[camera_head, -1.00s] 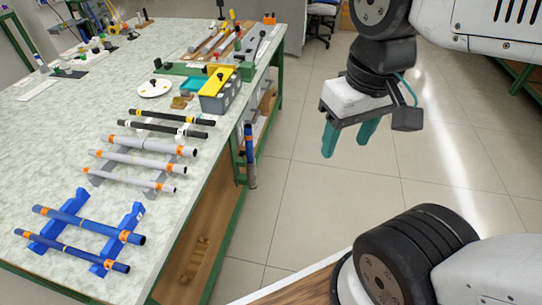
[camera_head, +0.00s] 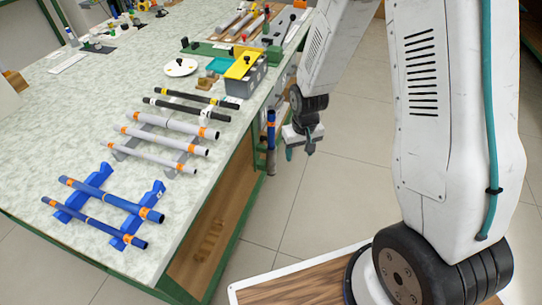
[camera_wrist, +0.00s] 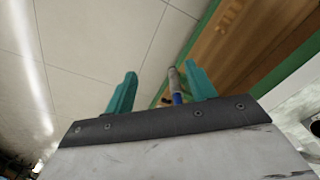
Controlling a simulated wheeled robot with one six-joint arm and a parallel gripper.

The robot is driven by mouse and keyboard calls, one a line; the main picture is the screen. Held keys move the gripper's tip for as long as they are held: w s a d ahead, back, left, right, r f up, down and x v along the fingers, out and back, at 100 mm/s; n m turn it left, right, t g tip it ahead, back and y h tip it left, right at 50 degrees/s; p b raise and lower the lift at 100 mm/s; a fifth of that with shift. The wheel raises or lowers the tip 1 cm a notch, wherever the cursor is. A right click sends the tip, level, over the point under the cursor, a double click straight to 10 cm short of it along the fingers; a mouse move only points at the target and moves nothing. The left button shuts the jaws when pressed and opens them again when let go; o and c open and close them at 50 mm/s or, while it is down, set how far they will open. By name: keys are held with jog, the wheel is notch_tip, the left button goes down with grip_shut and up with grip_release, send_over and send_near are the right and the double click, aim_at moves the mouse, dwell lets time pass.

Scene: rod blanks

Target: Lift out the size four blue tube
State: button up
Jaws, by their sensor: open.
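Two blue tubes with orange bands lie on a blue rack (camera_head: 70,213): a thicker one (camera_head: 110,199) at the back and a thinner one (camera_head: 93,222) in front. Another blue tube (camera_head: 271,128) stands upright beside the bench edge, its lower part grey. Size marks are too small to read. My gripper (camera_head: 300,151) is open and empty, just right of the upright tube in the head view. In the wrist view, this upright tube (camera_wrist: 178,98) shows between my fingers (camera_wrist: 162,88), nearer the right one; contact is not visible.
Grey tubes (camera_head: 150,147) lie on a grey rack and black rods (camera_head: 180,108) lie behind them. A grey bin with a yellow lid (camera_head: 243,68) stands near the bench edge. The bench's green frame and wooden side (camera_head: 215,240) are close to my gripper. Floor (camera_head: 350,150) is open to the right.

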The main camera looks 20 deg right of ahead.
jog(key=w+f+t, duration=0.2)
jog(key=w+f, duration=0.2)
jog(key=f, duration=0.5)
jog(key=w+f+t, duration=0.2)
jog(key=w+f, duration=0.1)
jog(key=f, duration=0.5)
jog(key=t+y, duration=0.1)
jog(key=t, duration=1.2)
send_near(273, 137)
jog(key=w, duration=0.4)
jog(key=shift+w+a, duration=0.15)
jog(key=shift+w, duration=0.05)
jog(key=w, duration=0.7)
jog(key=shift+w+a, duration=0.1)
jog(key=shift+a, duration=0.15)
jog(key=shift+c, duration=0.2)
jog(key=c, duration=0.8)
